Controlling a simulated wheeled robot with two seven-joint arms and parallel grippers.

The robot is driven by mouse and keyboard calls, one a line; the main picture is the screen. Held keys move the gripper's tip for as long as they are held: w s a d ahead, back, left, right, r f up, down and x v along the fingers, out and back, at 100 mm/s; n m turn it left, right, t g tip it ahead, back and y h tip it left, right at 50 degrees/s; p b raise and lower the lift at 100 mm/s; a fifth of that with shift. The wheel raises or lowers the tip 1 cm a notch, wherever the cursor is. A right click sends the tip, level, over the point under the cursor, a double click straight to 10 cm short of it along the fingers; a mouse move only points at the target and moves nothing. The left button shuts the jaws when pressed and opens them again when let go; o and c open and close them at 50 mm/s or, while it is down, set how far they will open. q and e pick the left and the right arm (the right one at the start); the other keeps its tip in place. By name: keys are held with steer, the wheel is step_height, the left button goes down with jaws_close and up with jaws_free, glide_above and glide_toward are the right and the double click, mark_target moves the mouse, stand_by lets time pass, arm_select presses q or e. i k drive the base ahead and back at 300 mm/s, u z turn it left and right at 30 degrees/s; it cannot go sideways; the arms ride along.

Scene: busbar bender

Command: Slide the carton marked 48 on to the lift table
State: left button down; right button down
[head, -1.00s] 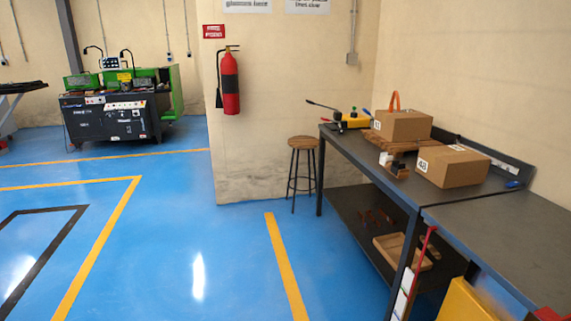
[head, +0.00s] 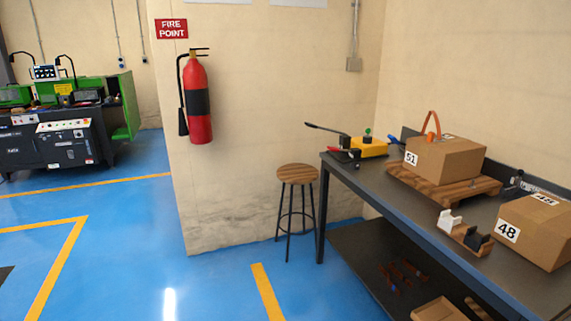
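The carton marked 48 (head: 538,232) is a brown taped box on the dark workbench (head: 399,205), at the right edge of the head view and partly cut off by it. Its label 48 faces me, and another 48 shows on its top. The lift table is not clearly in view now. Neither of my grippers shows.
A carton marked 51 (head: 446,159) sits on a wooden board (head: 462,193) farther along the bench. A small wooden holder (head: 464,236) stands between the cartons. A yellow tool (head: 370,147) lies at the far end. A stool (head: 298,176) stands beyond the bench. Blue floor (head: 210,290) is clear at left.

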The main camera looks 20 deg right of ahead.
mark_target(537, 227)
steer(key=z, duration=0.25)
steer(key=i, duration=1.95)
steer(key=z, duration=1.85)
steer(key=i, duration=1)
steer(key=z, duration=0.85)
